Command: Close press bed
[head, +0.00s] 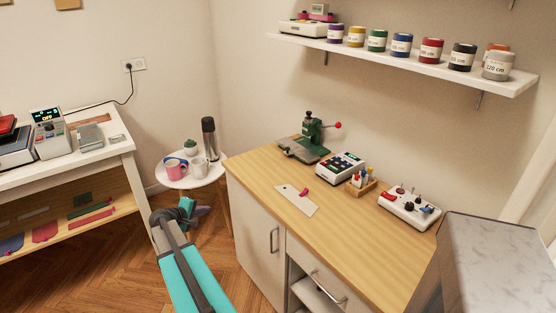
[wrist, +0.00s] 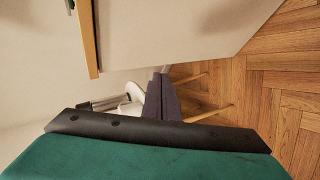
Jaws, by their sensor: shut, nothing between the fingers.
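A green press (head: 314,130) with a red-knobbed lever and a grey flat plate (head: 300,150) at its foot stands at the back of the wooden counter. At the left edge, a grey flat machine (head: 16,152) with a red piece on top is partly cut off beside a control box (head: 49,134) whose display reads OFF. I cannot tell which of these has the press bed. My gripper (head: 197,209) is shut and empty, in the air left of the counter and apart from both machines. Its dark fingers also show in the wrist view (wrist: 161,98).
A small round white table (head: 190,181) with mugs and a dark flask (head: 209,138) stands behind my gripper. The wooden counter (head: 350,237) bears a keypad device (head: 341,167), a white card and a switch box (head: 408,207). Open floor lies left of the counter.

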